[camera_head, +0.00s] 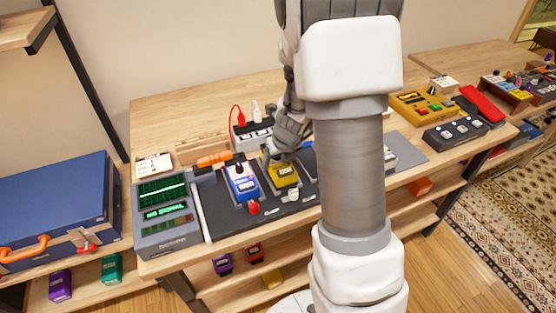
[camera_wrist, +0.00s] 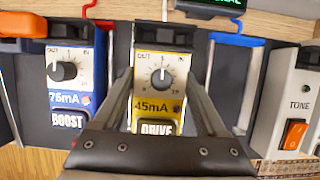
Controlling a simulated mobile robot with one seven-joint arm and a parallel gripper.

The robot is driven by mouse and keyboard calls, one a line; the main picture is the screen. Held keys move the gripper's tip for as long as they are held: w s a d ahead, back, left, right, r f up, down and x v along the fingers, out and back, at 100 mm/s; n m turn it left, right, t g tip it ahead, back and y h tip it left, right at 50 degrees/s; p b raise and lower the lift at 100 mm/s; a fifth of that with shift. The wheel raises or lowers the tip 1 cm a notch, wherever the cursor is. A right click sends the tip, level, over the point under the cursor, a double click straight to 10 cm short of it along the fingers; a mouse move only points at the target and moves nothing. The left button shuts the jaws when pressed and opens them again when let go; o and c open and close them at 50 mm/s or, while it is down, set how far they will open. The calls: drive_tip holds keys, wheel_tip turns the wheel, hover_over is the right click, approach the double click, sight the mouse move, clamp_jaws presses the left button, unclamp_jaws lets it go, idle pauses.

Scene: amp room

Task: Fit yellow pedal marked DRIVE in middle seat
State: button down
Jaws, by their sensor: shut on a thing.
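The yellow pedal (camera_head: 285,176) marked DRIVE is on the dark pedalboard (camera_head: 228,222), right of the blue pedal. In the wrist view the yellow pedal (camera_wrist: 160,72) shows its 45mA label, knob and DRIVE switch. My gripper (camera_head: 284,155) reaches down over it from behind, and in the wrist view my gripper (camera_wrist: 160,100) has one finger along each side, shut on it. The blue BOOST pedal (camera_head: 242,182) stands to its left and also shows in the wrist view (camera_wrist: 70,72). Whether the yellow pedal sits fully down in the middle seat cannot be told; its underside is hidden.
A white TONE pedal (camera_wrist: 292,100) stands to the right, past a blue cable (camera_wrist: 237,40). A meter box (camera_head: 165,212) reading NO SIGNAL is at the left. A power strip (camera_head: 250,134) with red and white plugs stands behind. My arm hides the board's right part.

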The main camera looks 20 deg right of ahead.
drive_tip(key=shift+s+f, duration=0.3)
drive_tip(key=shift+f, duration=0.35)
idle(1.5)
drive_tip(key=shift+c, duration=0.5)
unclamp_jaws()
drive_tip(key=shift+c, duration=0.9)
drive_tip(key=shift+r, duration=0.1)
drive_tip(key=shift+w+r+p, duration=0.15)
drive_tip(key=shift+r+p, duration=0.55)
drive_tip(key=shift+p, duration=0.2)
wheel_tip(320, 180, up, 6)
drive_tip(key=p, duration=0.5)
drive_tip(key=shift+w+p, duration=0.15)
drive_tip(key=shift+p, duration=0.25)
drive_tip(key=shift+f, duration=0.1)
